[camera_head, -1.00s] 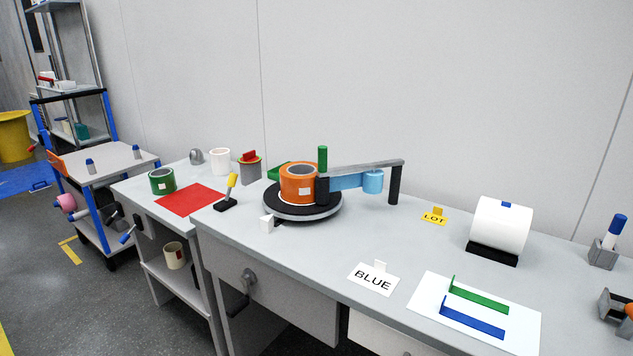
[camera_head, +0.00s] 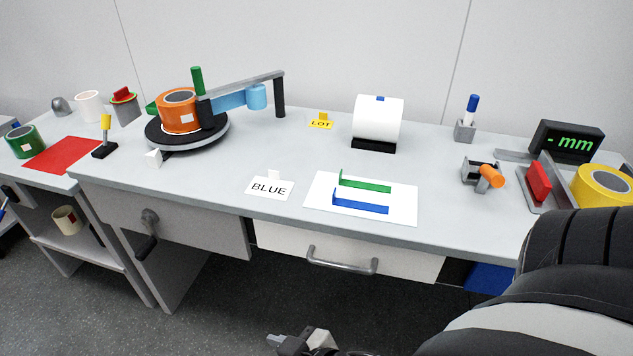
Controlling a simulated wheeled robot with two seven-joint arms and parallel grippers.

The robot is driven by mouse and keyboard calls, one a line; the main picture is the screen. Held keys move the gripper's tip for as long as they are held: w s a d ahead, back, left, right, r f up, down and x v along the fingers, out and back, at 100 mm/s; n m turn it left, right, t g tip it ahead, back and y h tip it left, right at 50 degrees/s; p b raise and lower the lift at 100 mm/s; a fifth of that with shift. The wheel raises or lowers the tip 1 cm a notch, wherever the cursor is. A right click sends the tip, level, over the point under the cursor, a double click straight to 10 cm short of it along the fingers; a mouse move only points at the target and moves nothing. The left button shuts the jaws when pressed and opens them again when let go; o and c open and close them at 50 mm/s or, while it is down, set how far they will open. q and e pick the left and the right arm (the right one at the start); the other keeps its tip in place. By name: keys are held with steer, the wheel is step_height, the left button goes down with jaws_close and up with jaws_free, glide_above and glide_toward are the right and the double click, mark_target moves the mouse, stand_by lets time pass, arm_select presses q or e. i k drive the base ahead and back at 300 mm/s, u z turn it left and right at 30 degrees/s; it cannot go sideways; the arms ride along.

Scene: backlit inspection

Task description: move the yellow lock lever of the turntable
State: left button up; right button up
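The yellow lock lever (camera_head: 106,123) stands up, tilted slightly, from a small black base on the bench at the left. It is just left of the black turntable (camera_head: 215,137), apart from it in this view. An orange roll (camera_head: 177,118) sits on the turntable, with a grey arm and a light blue part (camera_head: 256,97) reaching over beside it. My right arm fills the lower right. What looks like my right gripper (camera_head: 276,342) shows at the bottom edge, in front of and below the bench, far from the lever; its fingers are mostly cut off. My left gripper is out of view.
A white block (camera_head: 154,158) sits in front of the turntable. A BLUE card (camera_head: 270,188), a white sheet (camera_head: 320,198) with green and blue strips, and a white roll (camera_head: 378,122) lie to the right. A drawer handle (camera_head: 342,262) juts from the bench front.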

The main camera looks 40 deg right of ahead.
mark_target(106, 119)
steer(key=u, duration=1.15)
steer(key=i, duration=2.9)
steer(key=z, duration=3.55)
